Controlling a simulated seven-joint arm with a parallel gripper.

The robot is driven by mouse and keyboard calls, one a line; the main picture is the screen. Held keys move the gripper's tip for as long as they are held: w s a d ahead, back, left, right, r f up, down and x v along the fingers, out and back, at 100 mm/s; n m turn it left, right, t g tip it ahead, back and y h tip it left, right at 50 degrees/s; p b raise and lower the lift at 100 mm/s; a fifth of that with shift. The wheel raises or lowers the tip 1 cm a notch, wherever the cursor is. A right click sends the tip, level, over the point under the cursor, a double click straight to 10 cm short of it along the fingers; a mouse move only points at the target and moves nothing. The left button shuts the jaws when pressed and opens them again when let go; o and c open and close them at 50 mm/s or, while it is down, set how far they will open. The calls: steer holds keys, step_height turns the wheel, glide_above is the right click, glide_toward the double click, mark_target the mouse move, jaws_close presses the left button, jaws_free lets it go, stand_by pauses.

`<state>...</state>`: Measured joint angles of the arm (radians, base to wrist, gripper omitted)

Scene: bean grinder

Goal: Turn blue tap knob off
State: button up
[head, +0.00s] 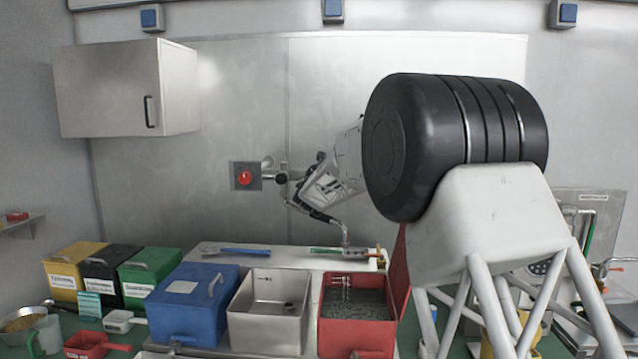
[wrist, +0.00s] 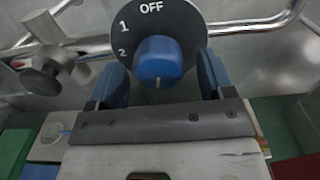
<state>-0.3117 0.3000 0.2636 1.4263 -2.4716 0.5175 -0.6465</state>
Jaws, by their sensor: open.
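The blue tap knob (wrist: 158,62) is in the upper middle of the wrist view, on a dark round dial (wrist: 186,22) marked OFF, 1 and 2. OFF is at the top of the dial. A pale line on the knob's face points down, away from OFF. My gripper (wrist: 160,72) is open, with one blue finger pad on each side of the knob and a visible gap to each. In the head view my arm hides the blue knob and most of my gripper.
A metal pipe (wrist: 250,27) runs behind the dial, and a metal valve (wrist: 45,60) is at its left. In the head view a red knob (head: 244,177) is on the wall. Blue (head: 195,310), steel (head: 268,315) and red (head: 357,335) bins stand below.

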steer(key=shift+w, duration=0.4)
steer(key=c, duration=0.9)
